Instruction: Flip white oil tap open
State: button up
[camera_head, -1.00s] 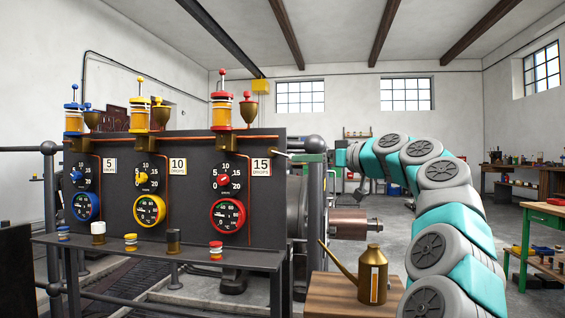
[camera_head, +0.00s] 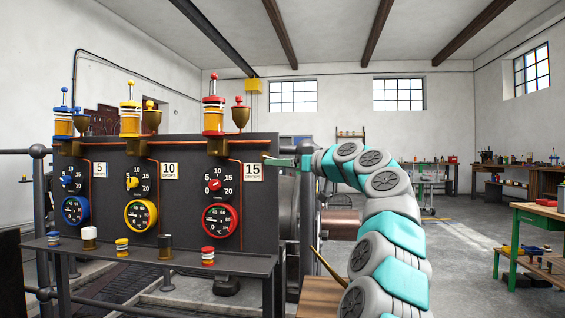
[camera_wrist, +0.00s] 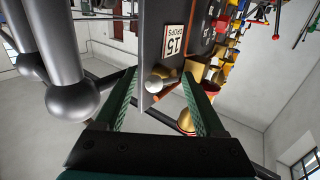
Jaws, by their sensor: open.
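In the wrist view a small white ball knob (camera_wrist: 153,84) on a short stem, which looks like the white oil tap's handle, shows between my fingers. It lies beside the edge of the dark panel with the "15 drops" label (camera_wrist: 174,41). My gripper (camera_wrist: 158,75) is open around the knob's place in the picture; I cannot tell whether either finger touches it. In the head view my gripper (camera_head: 282,160) is at the right edge of the dark panel (camera_head: 262,205), level with its top part. The tap itself is not clear there.
The panel carries dials and blue, yellow and red oilers (camera_head: 213,105) with brass cups. A ledge (camera_head: 150,258) below holds several small jars, one white-topped (camera_head: 89,238). A rounded grey post (camera_wrist: 72,98) stands close left of my fingers. A wooden stand (camera_head: 318,298) is low beside my arm.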

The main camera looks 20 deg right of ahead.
jog(key=shift+c, duration=0.4)
grip_shut()
